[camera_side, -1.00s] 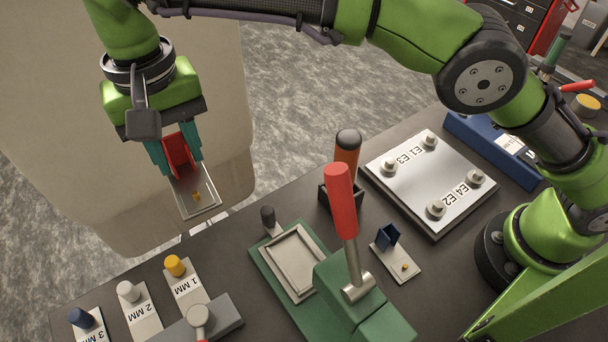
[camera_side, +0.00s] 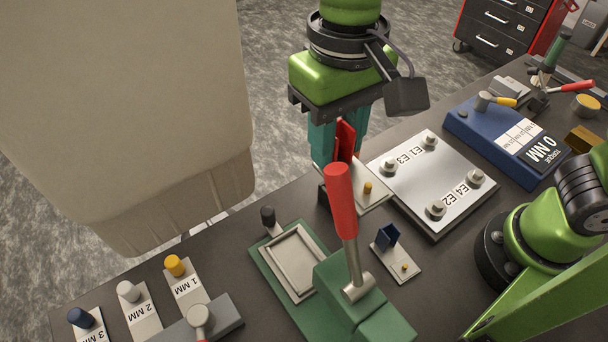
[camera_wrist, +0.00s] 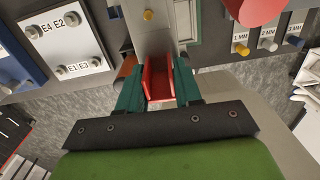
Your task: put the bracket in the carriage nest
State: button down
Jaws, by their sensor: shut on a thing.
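The bracket, a flat grey plate (camera_side: 362,193) with a red upright (camera_side: 345,138) and a yellow pin, hangs from my gripper (camera_side: 334,150). The teal fingers are shut on the red upright, which also shows between them in the wrist view (camera_wrist: 159,82). The plate is above the bench, behind the red lever from the side camera. What seems to be the carriage nest, a pale rectangular frame (camera_side: 272,265) on a green base (camera_side: 262,277), is empty and lies lower left of the bracket. My gripper is up and to the right of it in the side view.
A red-handled lever (camera_side: 341,195) rises from a green block right of the nest. A similar small plate with a blue upright (camera_side: 386,237) lies on the bench. A bolted silver plate (camera_side: 428,185) is close to the right. Labelled gauges (camera_side: 140,310) stand at left.

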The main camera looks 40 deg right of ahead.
jog(key=s+d+f, duration=0.3)
jog(key=s+d, duration=0.4)
send_over(287, 246)
notch_tip(287, 246, down, 15)
jog(key=shift+s+d, duration=0.1)
jog(key=shift+s, duration=0.05)
jog(key=shift+f, duration=1.75)
jog(key=shift+f, duration=0.1)
jog(key=shift+f, duration=0.15)
jog(key=c, duration=0.8)
grip_release()
jog(key=shift+o, duration=0.2)
